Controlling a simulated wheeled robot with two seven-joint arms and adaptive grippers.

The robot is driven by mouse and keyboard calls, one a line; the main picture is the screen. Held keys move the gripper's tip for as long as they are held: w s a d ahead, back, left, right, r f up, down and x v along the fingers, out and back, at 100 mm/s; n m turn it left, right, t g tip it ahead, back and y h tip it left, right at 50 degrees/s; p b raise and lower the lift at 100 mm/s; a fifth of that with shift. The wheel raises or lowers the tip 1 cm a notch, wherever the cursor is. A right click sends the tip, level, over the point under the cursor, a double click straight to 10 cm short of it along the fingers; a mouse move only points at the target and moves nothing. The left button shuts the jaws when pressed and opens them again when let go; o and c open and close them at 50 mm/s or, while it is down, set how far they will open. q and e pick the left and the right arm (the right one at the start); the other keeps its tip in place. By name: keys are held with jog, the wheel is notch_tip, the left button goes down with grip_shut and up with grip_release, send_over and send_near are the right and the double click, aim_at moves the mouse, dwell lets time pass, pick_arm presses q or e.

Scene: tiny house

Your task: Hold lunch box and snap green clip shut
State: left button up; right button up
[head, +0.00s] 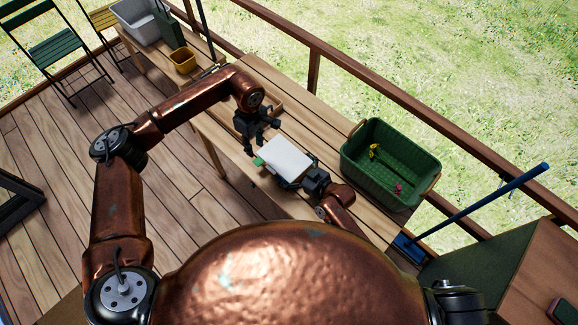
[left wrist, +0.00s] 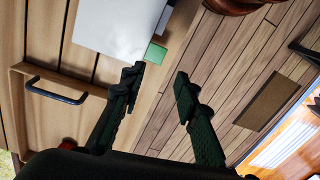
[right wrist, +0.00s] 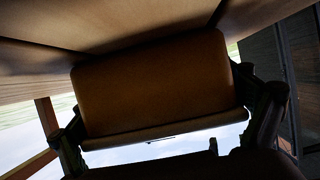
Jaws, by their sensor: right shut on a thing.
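The white lunch box (head: 287,156) is held over the near edge of the wooden table. Its green clip (head: 258,161) sticks out at the left end. In the left wrist view the box (left wrist: 112,25) and clip (left wrist: 155,53) show at the top; how far the clip is folded is unclear. My left gripper (head: 262,142) is open and empty, just beyond the clip; in its wrist view the fingers (left wrist: 158,82) are apart, below the clip. My right gripper (head: 310,182) is shut on the box's right end. The right wrist view shows the box (right wrist: 155,85) shaded between the fingers.
A green basket (head: 385,165) with small yellow and pink things stands right on the table. A railing (head: 370,82) runs behind. A blue-handled tool (head: 480,206) leans at right.

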pick_arm(q)
jog(key=shift+r+n, duration=0.1)
jog(key=shift+n, duration=0.4)
jog(key=c, duration=0.4)
jog(key=n, duration=0.5)
jog(key=shift+r, duration=0.35)
grip_shut()
notch_tip(320, 180, up, 4)
jog(key=n, duration=2.8)
jog(key=shift+r, duration=0.15)
